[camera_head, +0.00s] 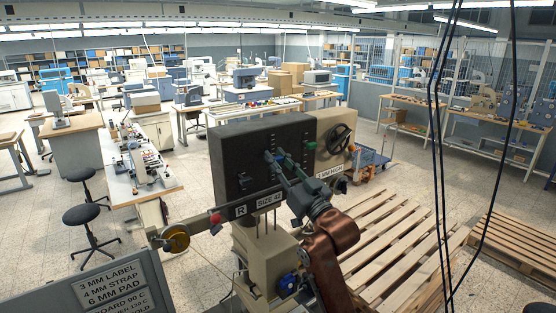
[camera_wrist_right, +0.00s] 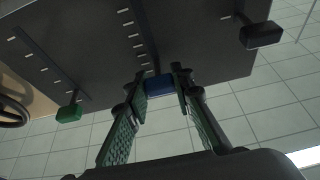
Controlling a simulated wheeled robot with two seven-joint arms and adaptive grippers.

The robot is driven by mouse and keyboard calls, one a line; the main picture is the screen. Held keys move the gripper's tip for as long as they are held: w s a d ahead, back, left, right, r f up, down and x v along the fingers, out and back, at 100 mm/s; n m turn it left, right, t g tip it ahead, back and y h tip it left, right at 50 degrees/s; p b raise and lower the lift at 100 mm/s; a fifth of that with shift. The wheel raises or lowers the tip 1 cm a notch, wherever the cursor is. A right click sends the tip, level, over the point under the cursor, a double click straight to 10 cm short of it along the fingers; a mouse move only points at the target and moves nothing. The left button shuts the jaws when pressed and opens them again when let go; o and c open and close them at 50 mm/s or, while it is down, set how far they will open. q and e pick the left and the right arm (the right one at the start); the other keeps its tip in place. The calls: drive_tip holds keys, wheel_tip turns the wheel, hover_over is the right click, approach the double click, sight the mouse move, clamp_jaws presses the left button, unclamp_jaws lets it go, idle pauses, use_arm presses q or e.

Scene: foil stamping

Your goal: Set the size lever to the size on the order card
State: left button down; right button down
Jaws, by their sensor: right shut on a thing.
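The dark machine head (camera_head: 228,152) has slotted, tick-marked scales with three levers. My right gripper (camera_head: 274,158) reaches up to its face and is shut on the blue lever knob (camera_wrist_right: 160,86), between the fingertips (camera_wrist_right: 160,80) in the right wrist view. A green knob (camera_wrist_right: 70,113) and a black knob (camera_wrist_right: 262,35) sit on other slots, apart from the gripper. A card marked SIZE 42 (camera_head: 269,200) is on the machine's lower front, beside a card marked R (camera_head: 241,211). Which tick the blue lever stands at cannot be told. My left gripper is out of view.
A beige box with a black handwheel (camera_head: 340,138) adjoins the machine's right side. A grey sign (camera_head: 112,287) with thickness and temperature lines stands at lower left. A yellow reel (camera_head: 175,238) projects left. Pallets (camera_head: 400,235) lie at right; benches stand behind.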

wheel_tip(320, 180, down, 3)
drive_tip(key=shift+r+b, duration=0.1)
drive_tip(key=shift+b, duration=0.65)
drive_tip(key=c, duration=1.6)
unclamp_jaws()
drive_tip(key=v, duration=1.2)
drive_tip(key=shift+w, duration=0.1)
